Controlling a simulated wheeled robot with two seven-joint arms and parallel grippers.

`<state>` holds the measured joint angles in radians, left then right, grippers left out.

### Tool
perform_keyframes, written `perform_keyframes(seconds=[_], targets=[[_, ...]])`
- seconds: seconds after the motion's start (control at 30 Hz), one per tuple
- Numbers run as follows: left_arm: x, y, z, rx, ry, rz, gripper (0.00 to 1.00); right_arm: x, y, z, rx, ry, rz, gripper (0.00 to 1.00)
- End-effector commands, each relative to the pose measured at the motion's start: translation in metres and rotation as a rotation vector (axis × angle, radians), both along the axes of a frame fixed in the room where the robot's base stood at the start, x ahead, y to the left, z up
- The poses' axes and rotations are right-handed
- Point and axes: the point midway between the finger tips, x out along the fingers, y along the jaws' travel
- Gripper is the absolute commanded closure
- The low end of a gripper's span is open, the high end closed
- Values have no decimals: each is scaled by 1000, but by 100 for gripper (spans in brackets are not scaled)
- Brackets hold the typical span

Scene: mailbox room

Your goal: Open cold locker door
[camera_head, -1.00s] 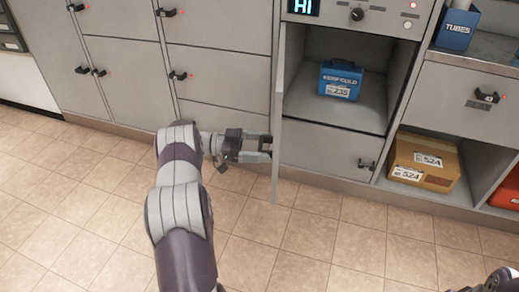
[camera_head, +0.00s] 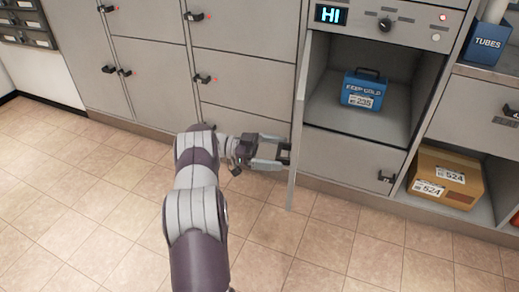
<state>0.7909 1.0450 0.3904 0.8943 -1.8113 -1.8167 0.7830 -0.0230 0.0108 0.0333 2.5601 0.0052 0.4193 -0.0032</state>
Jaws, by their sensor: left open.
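The cold locker door (camera_head: 298,130) stands swung open and shows nearly edge-on at the left side of the locker opening. The cold locker (camera_head: 345,118) is an open compartment below a panel with a lit "HI" display (camera_head: 331,14). Inside it sits a blue box labelled "KEEP COLD" (camera_head: 363,90). My left gripper (camera_head: 284,152) is open at the lower part of the door, on its left side. Whether its fingers touch the door I cannot tell. The door's handle is not clearly visible. My right gripper is out of view.
A drawer front (camera_head: 345,158) is below the cold locker. A cardboard box (camera_head: 445,178) sits in an open cubby to the right. A blue tubes box (camera_head: 487,43) stands on the upper right shelf. Closed grey lockers (camera_head: 150,75) line the left. The tiled floor (camera_head: 100,200) in front is clear.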

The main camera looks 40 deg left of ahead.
Motion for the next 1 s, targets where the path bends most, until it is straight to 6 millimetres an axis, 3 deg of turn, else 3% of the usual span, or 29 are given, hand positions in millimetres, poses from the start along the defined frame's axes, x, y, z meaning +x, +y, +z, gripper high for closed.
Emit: perform_keyframes(seconds=[0.33,0.6,1.0], targets=[[-42,86,-1,1,0,4,0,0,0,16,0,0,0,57],[-50,101,1,0,2,1,0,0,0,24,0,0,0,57],[-51,102,0,0,1,1,0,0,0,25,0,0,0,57]])
